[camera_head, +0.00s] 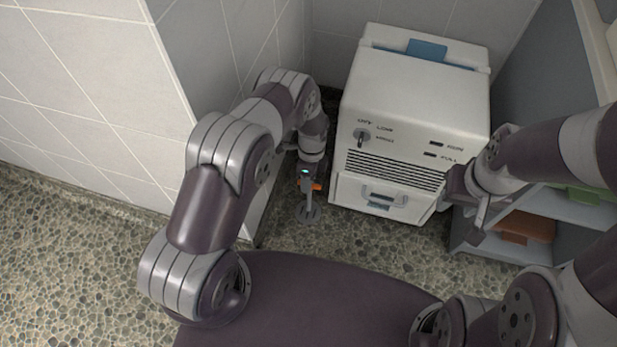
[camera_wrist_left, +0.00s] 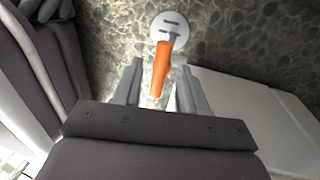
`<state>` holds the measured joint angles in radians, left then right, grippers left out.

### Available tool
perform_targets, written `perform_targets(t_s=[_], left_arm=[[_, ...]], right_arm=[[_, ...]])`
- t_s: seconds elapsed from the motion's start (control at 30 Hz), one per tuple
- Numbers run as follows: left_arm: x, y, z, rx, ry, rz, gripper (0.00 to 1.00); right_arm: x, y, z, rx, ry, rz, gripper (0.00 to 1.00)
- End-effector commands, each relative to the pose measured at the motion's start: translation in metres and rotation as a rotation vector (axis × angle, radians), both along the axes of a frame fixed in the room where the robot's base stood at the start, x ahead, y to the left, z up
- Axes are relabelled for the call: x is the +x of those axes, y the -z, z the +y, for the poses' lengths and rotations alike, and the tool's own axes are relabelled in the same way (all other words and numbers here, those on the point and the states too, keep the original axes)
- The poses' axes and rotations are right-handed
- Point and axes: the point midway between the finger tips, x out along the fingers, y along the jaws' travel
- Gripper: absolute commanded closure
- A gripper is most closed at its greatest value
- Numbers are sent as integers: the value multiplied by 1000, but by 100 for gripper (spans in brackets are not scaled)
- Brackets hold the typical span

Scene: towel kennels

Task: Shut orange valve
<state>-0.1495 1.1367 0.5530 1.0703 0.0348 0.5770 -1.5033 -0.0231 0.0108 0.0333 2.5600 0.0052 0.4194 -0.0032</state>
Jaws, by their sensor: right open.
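The orange valve handle (camera_head: 316,186) shows low down beside the white machine, largely hidden by my left gripper (camera_head: 308,182). Below it is a grey round base (camera_head: 308,213) on the floor. In the left wrist view the orange handle (camera_wrist_left: 160,72) points towards me from the pale round base (camera_wrist_left: 170,25). My left gripper (camera_wrist_left: 159,70) is open there, with one finger on each side of the handle and gaps visible. My right gripper (camera_head: 468,197) is open at the right, near the machine's front corner and apart from the valve.
The white machine (camera_head: 415,90), with a knob, vents and a drawer handle, stands right of the valve. A tiled wall (camera_head: 245,60) is close on the left. A grey shelf (camera_head: 485,240) with a brown folded item (camera_head: 525,228) stands at the right. Pebbled floor (camera_head: 80,270) is clear at left.

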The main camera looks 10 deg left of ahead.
Motion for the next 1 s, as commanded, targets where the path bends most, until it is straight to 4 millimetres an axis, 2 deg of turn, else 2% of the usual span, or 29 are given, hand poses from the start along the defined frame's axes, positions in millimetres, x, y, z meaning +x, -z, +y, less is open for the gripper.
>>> perform_targets(t_s=[0.17, 0.27, 0.5, 0.7, 0.83, 1.0], left_arm=[[0, 0, 0, 0, -1, 0, 58], [2, -10, 0, 0, -1, -1, 58], [14, -73, -1, -1, -1, -3, 58], [22, -114, -1, 0, -1, -1, 58], [24, -124, -1, 0, -1, 0, 58], [24, -124, -1, 0, -1, 1, 58]], right_arm=[[0, 0, 0, 0, 0, 0, 57], [0, -6, 0, 0, 0, 0, 57], [0, -41, 0, 0, 0, 0, 57], [0, -58, 0, 0, 0, 0, 57], [0, -61, 0, 0, 0, 0, 57], [0, -60, 0, 0, 0, 0, 57]])
